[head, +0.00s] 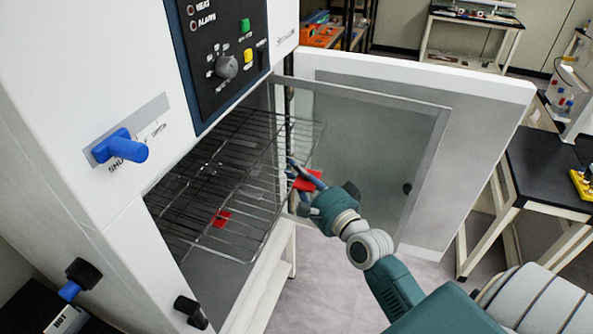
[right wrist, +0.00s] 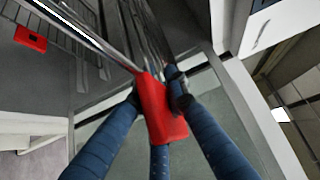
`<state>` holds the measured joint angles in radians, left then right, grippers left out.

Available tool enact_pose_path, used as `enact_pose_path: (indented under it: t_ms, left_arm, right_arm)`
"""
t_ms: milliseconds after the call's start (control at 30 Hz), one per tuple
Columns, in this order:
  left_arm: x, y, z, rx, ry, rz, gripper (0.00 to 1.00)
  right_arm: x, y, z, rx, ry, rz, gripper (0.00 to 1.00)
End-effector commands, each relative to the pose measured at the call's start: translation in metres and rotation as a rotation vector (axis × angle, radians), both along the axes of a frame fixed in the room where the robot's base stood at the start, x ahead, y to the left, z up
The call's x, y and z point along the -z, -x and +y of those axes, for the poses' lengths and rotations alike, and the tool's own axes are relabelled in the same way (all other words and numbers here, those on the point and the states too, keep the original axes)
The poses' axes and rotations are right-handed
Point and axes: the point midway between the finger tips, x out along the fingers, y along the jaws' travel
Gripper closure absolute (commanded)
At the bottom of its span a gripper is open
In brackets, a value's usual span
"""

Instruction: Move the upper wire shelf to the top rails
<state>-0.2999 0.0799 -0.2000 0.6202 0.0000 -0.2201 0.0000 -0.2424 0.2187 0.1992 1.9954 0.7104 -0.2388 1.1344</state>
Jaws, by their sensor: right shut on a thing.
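The upper wire shelf (head: 248,127) is a dark metal grid inside the open dryer chamber, its right part reaching out toward the open door. My right gripper (head: 304,177) is shut on a red tab (head: 308,183) at the shelf's front edge. In the right wrist view the red tab (right wrist: 160,112) sits between my blue fingers, joined to a shiny shelf rod. A lower wire shelf (head: 180,240) with its own red tab (head: 221,218) lies below; that tab also shows in the right wrist view (right wrist: 30,38). The rails are not clear to see. My left gripper is not in view.
The white dryer door (head: 440,160) stands open to the right, close behind my right gripper. The control panel (head: 226,50) is above the chamber. A blue handle (head: 122,147) sticks out on the left. Floor between door and dryer is free.

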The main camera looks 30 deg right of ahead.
Motion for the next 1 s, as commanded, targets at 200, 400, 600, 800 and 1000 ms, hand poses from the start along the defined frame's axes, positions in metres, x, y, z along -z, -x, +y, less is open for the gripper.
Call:
enact_pose_path:
  t_ms: [200,400,600,800,1000]
  left_arm:
    - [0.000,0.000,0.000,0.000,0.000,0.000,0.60]
    - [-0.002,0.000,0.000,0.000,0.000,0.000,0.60]
    - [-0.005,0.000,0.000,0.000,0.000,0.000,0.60]
    - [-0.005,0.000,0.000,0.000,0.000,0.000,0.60]
    - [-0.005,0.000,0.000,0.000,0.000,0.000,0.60]
  right_arm:
    - [-0.004,0.000,0.000,0.001,-0.003,-0.008,1.00]
    - [-0.004,-0.007,0.004,0.003,-0.005,-0.009,1.00]
    - [-0.005,-0.020,0.015,0.002,-0.006,-0.009,1.00]
    - [-0.003,-0.033,0.025,0.002,-0.005,-0.009,1.00]
    - [-0.004,-0.046,0.035,0.002,-0.005,-0.009,1.00]
